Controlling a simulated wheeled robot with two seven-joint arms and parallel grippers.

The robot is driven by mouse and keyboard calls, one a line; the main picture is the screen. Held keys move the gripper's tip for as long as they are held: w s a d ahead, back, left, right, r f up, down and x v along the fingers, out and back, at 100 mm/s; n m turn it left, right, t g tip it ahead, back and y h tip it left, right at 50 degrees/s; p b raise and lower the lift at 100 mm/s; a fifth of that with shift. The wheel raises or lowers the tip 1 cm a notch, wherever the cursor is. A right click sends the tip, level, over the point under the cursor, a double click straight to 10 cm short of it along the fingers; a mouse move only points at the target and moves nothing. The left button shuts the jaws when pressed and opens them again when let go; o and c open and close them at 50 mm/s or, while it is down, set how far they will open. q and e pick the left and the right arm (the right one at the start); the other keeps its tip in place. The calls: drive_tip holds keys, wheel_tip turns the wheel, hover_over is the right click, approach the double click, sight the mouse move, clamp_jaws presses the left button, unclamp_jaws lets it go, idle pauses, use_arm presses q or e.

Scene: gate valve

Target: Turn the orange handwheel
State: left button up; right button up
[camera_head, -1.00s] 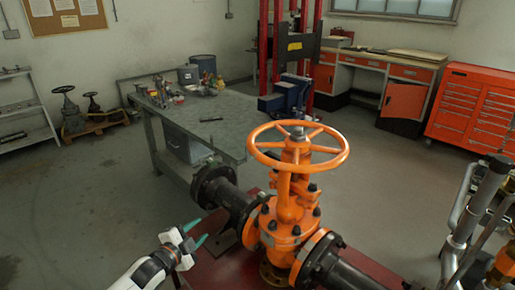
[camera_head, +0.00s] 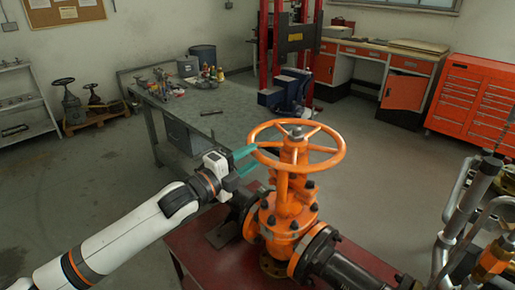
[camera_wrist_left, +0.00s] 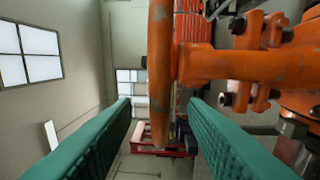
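The orange handwheel (camera_head: 297,146) sits on top of the orange gate valve (camera_head: 282,222) in the head view. My left gripper (camera_head: 248,160) is at the left side of the handwheel's rim. In the left wrist view its two teal fingers (camera_wrist_left: 160,125) are apart, and the handwheel's rim (camera_wrist_left: 160,70) runs between them, with a spoke going right. I see clear space between each finger and the rim. My right gripper does not show in either view.
The valve and its dark pipes stand on a red table (camera_head: 205,250). A grey-green workbench (camera_head: 235,120) with small items is behind. Metal pipes with brass fittings (camera_head: 495,255) stand at the right. An orange tool cabinet (camera_head: 470,105) is at the back right.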

sight(257, 153)
use_arm(q)
drive_tip(key=shift+x, duration=1.7)
clamp_jaws()
